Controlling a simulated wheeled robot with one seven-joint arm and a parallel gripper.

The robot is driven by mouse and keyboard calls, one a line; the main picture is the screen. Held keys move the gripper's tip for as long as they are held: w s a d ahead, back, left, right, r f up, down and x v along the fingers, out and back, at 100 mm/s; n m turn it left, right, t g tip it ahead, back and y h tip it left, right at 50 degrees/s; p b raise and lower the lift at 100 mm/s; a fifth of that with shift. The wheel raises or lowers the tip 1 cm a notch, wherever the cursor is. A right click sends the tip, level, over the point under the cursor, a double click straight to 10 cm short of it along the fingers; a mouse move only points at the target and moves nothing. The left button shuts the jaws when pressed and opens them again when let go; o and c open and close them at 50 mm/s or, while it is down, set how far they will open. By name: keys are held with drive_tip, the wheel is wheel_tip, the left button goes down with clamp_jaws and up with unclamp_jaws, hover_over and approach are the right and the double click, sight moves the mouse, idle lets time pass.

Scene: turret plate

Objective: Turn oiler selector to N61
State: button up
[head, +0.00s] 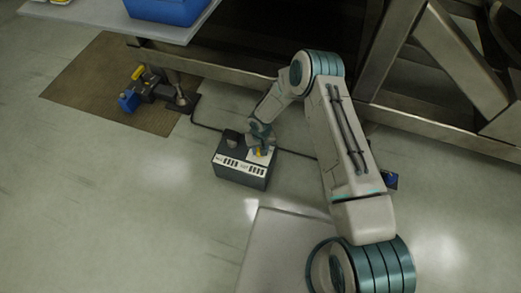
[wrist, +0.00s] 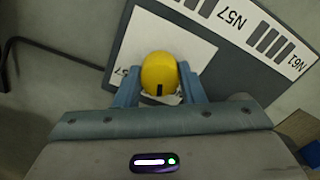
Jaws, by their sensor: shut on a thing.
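The oiler selector is a yellow round knob (wrist: 159,71) on a white plate (wrist: 190,43) in the wrist view. A short black mark on the knob points toward my palm, down in the picture. My gripper (wrist: 159,82) is shut on the knob, one blue-grey finger on each side. Black labels N57 (wrist: 231,18) and N61 (wrist: 291,63) stand along the panel edge beside bar marks. Lettering left of the knob is partly hidden. In the head view, the dark control box (head: 241,174) sits on the floor, with my gripper (head: 261,145) over its right half.
A cable (head: 208,127) runs behind the box. A brown mat (head: 85,85) with a blue-and-dark device lies left; a metal frame (head: 440,120) stands behind. Floor left of the box is clear.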

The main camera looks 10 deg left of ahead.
drive_tip(key=n+b, duration=0.1)
drive_tip(key=n, duration=0.3)
drive_tip(key=shift+n, duration=1.8)
drive_tip(key=o, duration=1)
wheel_tip(320, 180, up, 14)
drive_tip(key=p, duration=0.4)
drive_tip(key=shift+w+d, duration=0.1)
drive_tip(key=shift+w, duration=0.05)
